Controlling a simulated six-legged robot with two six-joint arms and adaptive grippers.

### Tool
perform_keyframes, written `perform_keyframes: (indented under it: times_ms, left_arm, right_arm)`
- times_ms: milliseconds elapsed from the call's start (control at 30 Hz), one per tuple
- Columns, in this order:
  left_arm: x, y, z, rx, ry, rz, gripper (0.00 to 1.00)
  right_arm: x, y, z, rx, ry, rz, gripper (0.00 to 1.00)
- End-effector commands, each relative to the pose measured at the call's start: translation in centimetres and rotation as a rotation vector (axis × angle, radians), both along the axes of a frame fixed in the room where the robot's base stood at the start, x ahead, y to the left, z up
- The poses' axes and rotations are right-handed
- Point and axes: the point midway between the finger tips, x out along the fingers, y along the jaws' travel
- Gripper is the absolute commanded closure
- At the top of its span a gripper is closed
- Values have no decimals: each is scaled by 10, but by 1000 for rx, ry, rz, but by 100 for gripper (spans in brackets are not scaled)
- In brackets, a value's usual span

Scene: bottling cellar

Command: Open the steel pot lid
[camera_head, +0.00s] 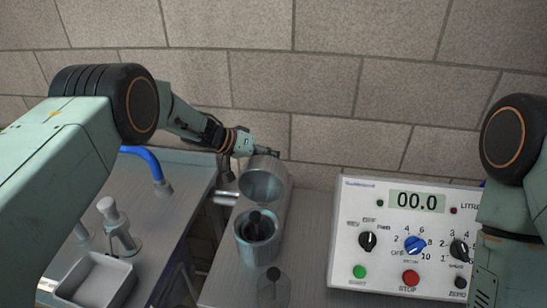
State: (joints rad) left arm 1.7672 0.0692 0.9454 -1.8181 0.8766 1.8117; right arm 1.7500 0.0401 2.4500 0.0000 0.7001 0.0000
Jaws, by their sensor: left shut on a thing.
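The steel pot (243,256) stands on the grey bench, its mouth uncovered. A dark object (257,226) shows inside it. The steel lid (263,182) is raised and tilted behind the mouth, its round face toward me. Whether it still touches the pot's back rim is hard to tell. My left gripper (266,151) is at the lid's upper edge, shut on it; the fingertips are small and partly hidden. My right arm comes in at the right edge, and its gripper is out of the picture.
A white control box (350,270) with knobs and a display stands right of the pot. A clear vessel with a dark top (273,289) stands in front. A sink (95,283) and blue hose (143,158) are left. A block wall rises behind.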

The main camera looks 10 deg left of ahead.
Motion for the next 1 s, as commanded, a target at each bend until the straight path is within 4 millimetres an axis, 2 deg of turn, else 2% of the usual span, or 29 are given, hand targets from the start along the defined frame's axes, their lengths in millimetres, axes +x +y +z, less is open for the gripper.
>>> perform_keyframes:
  times_ms: [33,500,533,900,1000]
  left_arm:
    - [-6,9,-16,17,20,10,100]
    - [-6,9,-16,18,19,9,100]
    - [-6,9,-16,18,19,9,78]
    - [-6,8,-16,17,21,8,47]
    - [-6,7,-16,16,21,7,47]
  right_arm:
    - [0,0,-1,0,0,0,60]
    - [0,0,-1,0,0,0,60]
    - [0,0,-1,0,0,0,60]
    - [0,0,-1,0,0,0,60]
    - [0,0,0,0,0,0,60]
